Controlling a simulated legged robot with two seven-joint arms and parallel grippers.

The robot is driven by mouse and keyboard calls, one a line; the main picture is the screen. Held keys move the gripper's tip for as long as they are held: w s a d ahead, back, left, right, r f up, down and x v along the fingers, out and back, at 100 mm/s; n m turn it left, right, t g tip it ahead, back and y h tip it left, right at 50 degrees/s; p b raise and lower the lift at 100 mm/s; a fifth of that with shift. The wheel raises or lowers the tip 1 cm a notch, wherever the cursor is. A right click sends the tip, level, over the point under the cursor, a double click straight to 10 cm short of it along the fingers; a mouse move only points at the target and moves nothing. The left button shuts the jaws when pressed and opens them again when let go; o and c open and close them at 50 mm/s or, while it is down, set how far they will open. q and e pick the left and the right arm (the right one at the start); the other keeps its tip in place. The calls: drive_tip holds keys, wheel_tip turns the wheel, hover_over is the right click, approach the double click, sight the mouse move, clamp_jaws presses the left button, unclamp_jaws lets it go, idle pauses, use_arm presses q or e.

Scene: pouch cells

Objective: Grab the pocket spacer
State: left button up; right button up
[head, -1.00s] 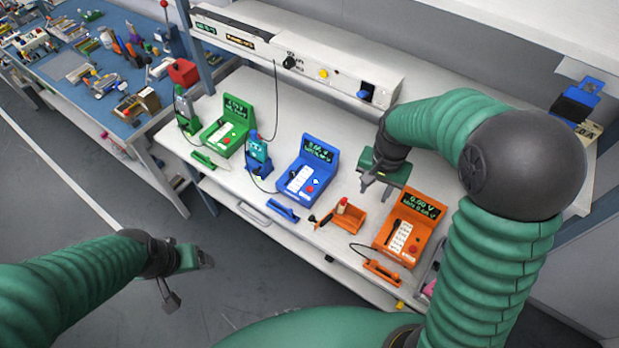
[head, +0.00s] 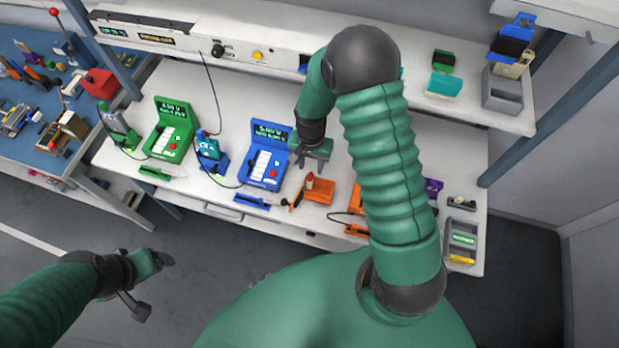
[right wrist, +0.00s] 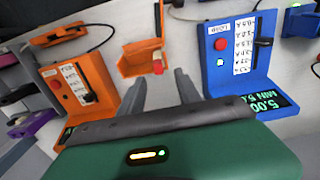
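I cannot tell for sure which thing is the pocket spacer. A small orange holder (head: 319,192) stands on the white bench with a red-topped piece (head: 309,180) in it. In the right wrist view the orange holder (right wrist: 138,62) and the red-topped piece (right wrist: 157,67) lie just beyond the fingertips. My right gripper (head: 310,164) is open and empty, above the bench behind the holder and right of the blue device. Its two fingers also show in the right wrist view (right wrist: 158,84), spread apart. My left gripper (head: 157,284) is open and empty over the floor.
A green device (head: 170,143), a blue device (head: 263,168) and a mostly hidden orange device (head: 355,196) stand along the bench. Thin cables run beside them. A grey bin (head: 459,240) is at the right end. A shelf (head: 450,107) runs behind. My right arm covers part of the bench.

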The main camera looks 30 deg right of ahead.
sight(311, 176)
drive_tip(key=shift+s+a+f+p, duration=0.2)
drive_tip(key=shift+s+a+f, duration=0.15)
drive_tip(key=shift+f, duration=0.25)
drive_tip(key=shift+s+a+f+p, duration=0.2)
drive_tip(key=shift+a+f, duration=0.25)
drive_tip(key=shift+f, duration=0.5)
drive_tip(key=shift+w+d+f, duration=0.15)
drive_tip(key=shift+d+f, duration=0.1)
drive_tip(key=shift+d, duration=0.1)
drive_tip(key=shift+w+d+f, duration=0.1)
drive_tip(key=shift+d+f, duration=0.05)
drive_tip(key=shift+d, duration=0.25)
drive_tip(key=c, duration=0.4)
drive_tip(key=shift+c, duration=2.3)
drive_tip(key=shift+a, duration=0.5)
clamp_jaws()
use_arm(q)
drive_tip(key=shift+s+a+r, duration=0.15)
drive_tip(key=shift+r, duration=0.2)
drive_tip(key=shift+s+a+r, duration=0.15)
drive_tip(key=shift+r, duration=0.2)
use_arm(e)
drive_tip(key=shift+d, duration=0.1)
use_arm(q)
drive_tip(key=shift+d, duration=0.2)
use_arm(e)
drive_tip(key=shift+d, duration=0.15)
